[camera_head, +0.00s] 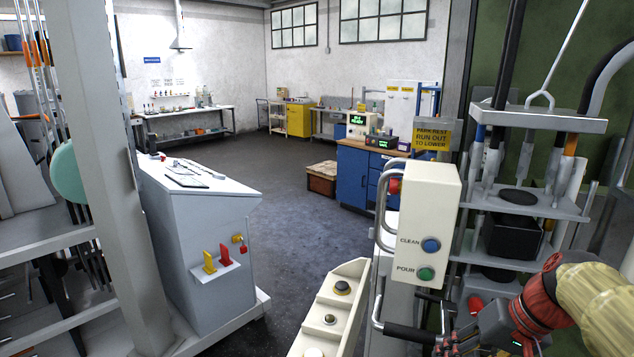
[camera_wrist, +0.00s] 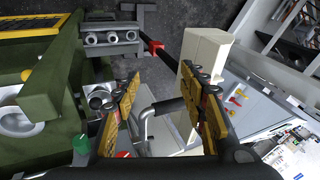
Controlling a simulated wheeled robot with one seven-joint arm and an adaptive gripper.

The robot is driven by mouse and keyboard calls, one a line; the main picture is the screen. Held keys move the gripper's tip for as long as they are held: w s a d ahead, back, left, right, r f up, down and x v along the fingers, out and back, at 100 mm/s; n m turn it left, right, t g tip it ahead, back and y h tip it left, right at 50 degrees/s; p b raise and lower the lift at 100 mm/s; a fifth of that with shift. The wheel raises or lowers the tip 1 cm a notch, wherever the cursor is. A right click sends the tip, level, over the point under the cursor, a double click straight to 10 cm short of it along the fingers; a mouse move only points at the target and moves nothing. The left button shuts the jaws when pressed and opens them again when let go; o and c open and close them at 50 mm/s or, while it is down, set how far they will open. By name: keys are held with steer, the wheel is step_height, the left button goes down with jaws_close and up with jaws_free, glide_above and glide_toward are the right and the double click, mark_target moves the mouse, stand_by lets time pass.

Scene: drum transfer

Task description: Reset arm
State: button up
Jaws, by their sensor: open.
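My gripper (camera_head: 455,343) is at the lower right of the head view, partly cut off by the bottom edge, at the end of my red and tan arm. In the wrist view my gripper (camera_wrist: 162,82) shows two spread fingers with yellow pads. A black handle grip (camera_wrist: 168,106) on a bent metal bar shows between and beyond the fingers; I cannot tell how close it is. In the head view the black grip (camera_head: 408,333) lies just left of my gripper. Nothing is visibly held.
A pale control box (camera_head: 416,222) with CLEAN and POUR buttons stands just above my gripper. A metal frame with shelves (camera_head: 530,205) rises behind it. A narrow panel with knobs (camera_head: 331,310) and a grey console (camera_head: 205,240) stand left. Open floor (camera_head: 290,215) lies beyond.

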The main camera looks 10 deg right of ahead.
steer(key=s+a+f+n+t+h, duration=0.2)
steer(key=s+a+n+h, duration=0.1)
steer(key=s+a, duration=0.7)
steer(key=shift+s+a+n+h, duration=0.3)
steer(key=shift+s+a+n, duration=0.1)
steer(key=shift+a, duration=0.2)
steer(key=shift+w, duration=0.1)
stand_by(3.1)
